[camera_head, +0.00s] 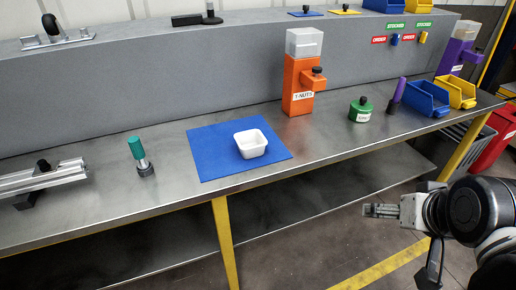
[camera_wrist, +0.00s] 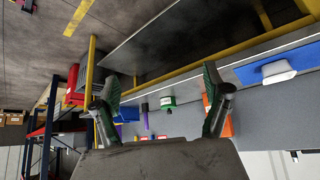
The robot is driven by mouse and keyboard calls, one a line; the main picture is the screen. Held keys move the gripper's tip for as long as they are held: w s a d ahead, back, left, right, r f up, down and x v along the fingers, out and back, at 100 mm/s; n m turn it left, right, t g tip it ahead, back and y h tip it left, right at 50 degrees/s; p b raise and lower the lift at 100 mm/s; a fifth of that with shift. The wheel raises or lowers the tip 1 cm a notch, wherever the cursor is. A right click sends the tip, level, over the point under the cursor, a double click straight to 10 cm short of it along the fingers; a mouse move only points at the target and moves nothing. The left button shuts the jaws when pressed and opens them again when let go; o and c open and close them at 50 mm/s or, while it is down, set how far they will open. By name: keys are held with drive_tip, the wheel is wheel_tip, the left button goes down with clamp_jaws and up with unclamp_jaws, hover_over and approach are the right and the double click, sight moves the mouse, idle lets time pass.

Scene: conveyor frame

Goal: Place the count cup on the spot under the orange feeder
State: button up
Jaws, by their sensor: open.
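The count cup, a small white square cup (camera_head: 251,144), stands upright on a blue mat (camera_head: 207,152) on the metal bench. It also shows in the wrist view (camera_wrist: 278,72) at the right edge. The orange feeder (camera_head: 297,88), labelled T-NUTS, stands to the right of and behind the mat, with a clear hopper on top and a spout on its right side. No marked spot can be made out below the spout. My gripper (camera_head: 372,210) is in front of the bench edge at the right, well away from the cup; in the wrist view (camera_wrist: 160,84) its fingers are apart and empty.
A green round container (camera_head: 360,110), a purple-and-black tool (camera_head: 397,94) and blue (camera_head: 428,98) and yellow bins stand right of the feeder. Bench between mat and green container is mostly clear.

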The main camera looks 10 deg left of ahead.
drive_tip(key=w+a+n+t+y, duration=0.1)
drive_tip(key=w+a+n+y, duration=0.1)
drive_tip(key=w+a, duration=0.45)
drive_tip(key=n+t+y, duration=0.3)
drive_tip(key=n+y, duration=0.1)
drive_tip(key=y, duration=0.1)
approach(257, 151)
drive_tip(key=b+x, duration=0.1)
drive_tip(key=x, duration=0.7)
drive_tip(key=shift+w+a+b, duration=0.1)
drive_tip(key=shift+a+b, duration=0.05)
drive_tip(key=shift+b, duration=0.2)
drive_tip(key=shift+a+r+b+x, duration=0.15)
drive_tip(key=shift+b+x, duration=0.15)
drive_tip(key=shift+x, duration=1.05)
drive_tip(key=shift+a+r+b+x, duration=0.1)
drive_tip(key=shift+b+x, duration=0.2)
drive_tip(key=shift+x, duration=1)
drive_tip(key=shift+r, duration=0.1)
drive_tip(key=c, duration=1.4)
